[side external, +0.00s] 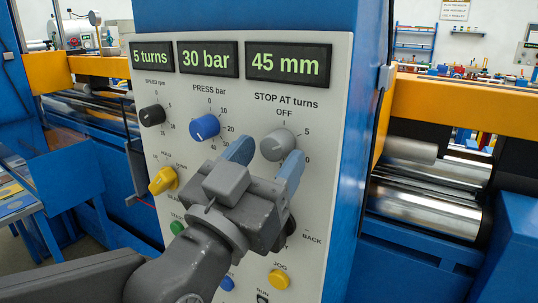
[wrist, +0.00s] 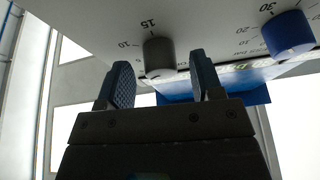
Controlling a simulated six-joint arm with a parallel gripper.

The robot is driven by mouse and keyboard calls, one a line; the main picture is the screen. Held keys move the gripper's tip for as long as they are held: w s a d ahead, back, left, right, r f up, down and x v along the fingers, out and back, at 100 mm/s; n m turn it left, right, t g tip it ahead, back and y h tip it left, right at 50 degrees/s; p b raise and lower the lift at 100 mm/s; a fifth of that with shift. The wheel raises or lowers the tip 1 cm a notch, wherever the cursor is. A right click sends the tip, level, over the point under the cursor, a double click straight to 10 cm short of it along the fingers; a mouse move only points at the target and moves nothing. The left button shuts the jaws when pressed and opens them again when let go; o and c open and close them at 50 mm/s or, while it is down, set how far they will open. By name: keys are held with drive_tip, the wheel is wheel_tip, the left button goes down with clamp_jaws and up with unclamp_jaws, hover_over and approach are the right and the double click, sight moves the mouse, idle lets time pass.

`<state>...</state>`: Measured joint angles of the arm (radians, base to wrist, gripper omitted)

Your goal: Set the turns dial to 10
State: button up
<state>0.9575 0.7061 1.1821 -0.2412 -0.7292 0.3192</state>
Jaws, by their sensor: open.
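The turns dial (side external: 277,146) is a grey knob under the label "STOP AT turns" on the pale control panel. Its white mark points up-right, toward the 5; the 10 on the scale is partly hidden by a finger. The display (side external: 152,57) above reads "5 turns". My gripper (side external: 264,160) is open in front of the dial, with one blue finger on each side of it. In the wrist view the dial (wrist: 158,56) stands between the two fingertips of my gripper (wrist: 160,75), with gaps visible on both sides.
The blue PRESS knob (side external: 205,127) is close left of my gripper; the black SPEED knob (side external: 152,115) and yellow selector (side external: 163,181) are farther left. A yellow JOG button (side external: 279,279) sits below. Blue machine columns and steel rollers (side external: 430,205) flank the panel.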

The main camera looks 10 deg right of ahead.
drive_tip(key=shift+w+d+r, duration=0.15)
drive_tip(key=shift+w+d, duration=0.05)
drive_tip(key=shift+w, duration=0.05)
drive_tip(key=shift+c, duration=0.4)
drive_tip(key=c, duration=0.8)
drive_tip(key=shift+c, duration=0.2)
drive_tip(key=shift+m, duration=0.5)
drive_tip(key=m+g+h, duration=0.1)
drive_tip(key=m, duration=0.2)
drive_tip(key=m+g+h, duration=0.1)
drive_tip(key=m+g, duration=0.1)
drive_tip(key=m, duration=0.2)
drive_tip(key=shift+w+a+r, duration=0.1)
drive_tip(key=shift+w+a, duration=0.05)
drive_tip(key=m+g, duration=0.2)
drive_tip(key=m, duration=0.2)
drive_tip(key=m+g, duration=0.1)
drive_tip(key=m, duration=0.3)
drive_tip(key=shift+a+r+g+h, duration=0.1)
drive_tip(key=shift+g+h, duration=0.2)
drive_tip(key=shift+g, duration=0.1)
